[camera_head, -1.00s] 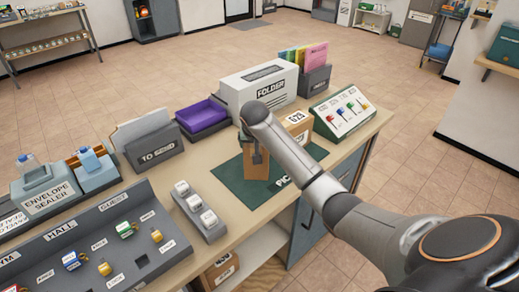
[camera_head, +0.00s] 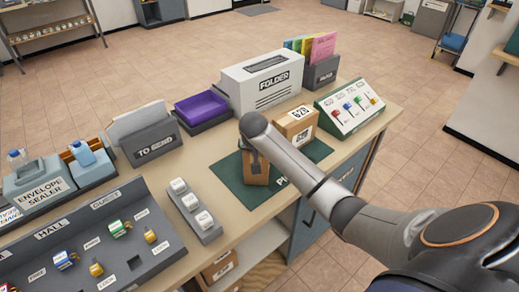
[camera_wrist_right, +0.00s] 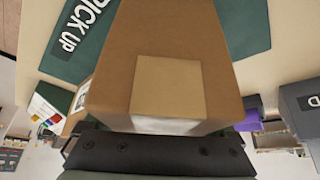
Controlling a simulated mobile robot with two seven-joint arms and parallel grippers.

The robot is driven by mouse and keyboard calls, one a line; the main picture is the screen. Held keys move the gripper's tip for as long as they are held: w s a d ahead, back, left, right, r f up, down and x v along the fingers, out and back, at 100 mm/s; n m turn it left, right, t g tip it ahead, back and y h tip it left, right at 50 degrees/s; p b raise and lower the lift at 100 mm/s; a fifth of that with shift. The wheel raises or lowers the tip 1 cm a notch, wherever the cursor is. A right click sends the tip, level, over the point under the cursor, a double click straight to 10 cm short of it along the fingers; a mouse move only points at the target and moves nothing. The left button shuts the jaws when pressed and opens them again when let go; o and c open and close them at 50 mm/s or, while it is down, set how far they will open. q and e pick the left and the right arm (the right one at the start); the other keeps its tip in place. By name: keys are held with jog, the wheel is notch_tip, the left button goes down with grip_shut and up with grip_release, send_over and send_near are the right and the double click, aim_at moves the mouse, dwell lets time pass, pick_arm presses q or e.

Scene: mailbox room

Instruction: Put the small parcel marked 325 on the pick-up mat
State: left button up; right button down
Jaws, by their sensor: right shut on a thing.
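A small brown parcel (camera_head: 257,174) is in my right gripper (camera_head: 254,158), over the dark green pick-up mat (camera_head: 230,180). The head view does not show clearly whether it touches the mat. The right wrist view shows the parcel (camera_wrist_right: 185,35) large, with a paler tape patch, upright against the dark gripper edge; no number can be read on it. The mat (camera_wrist_right: 120,45) with "PICK UP" lettering lies around it there. The right forearm hides part of the mat. My left gripper is not in view.
Another brown parcel (camera_head: 296,126) with a number label stands behind the held one, at the mat's back edge.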

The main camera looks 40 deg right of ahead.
jog(key=shift+a+r, duration=0.1)
grip_release()
jog(key=shift+f, duration=0.25)
jog(key=shift+s, duration=0.1)
jog(key=shift+r, duration=0.4)
jog(key=v, duration=1.1)
jog(key=shift+s+a+r, duration=0.15)
jog(key=shift+r, duration=0.15)
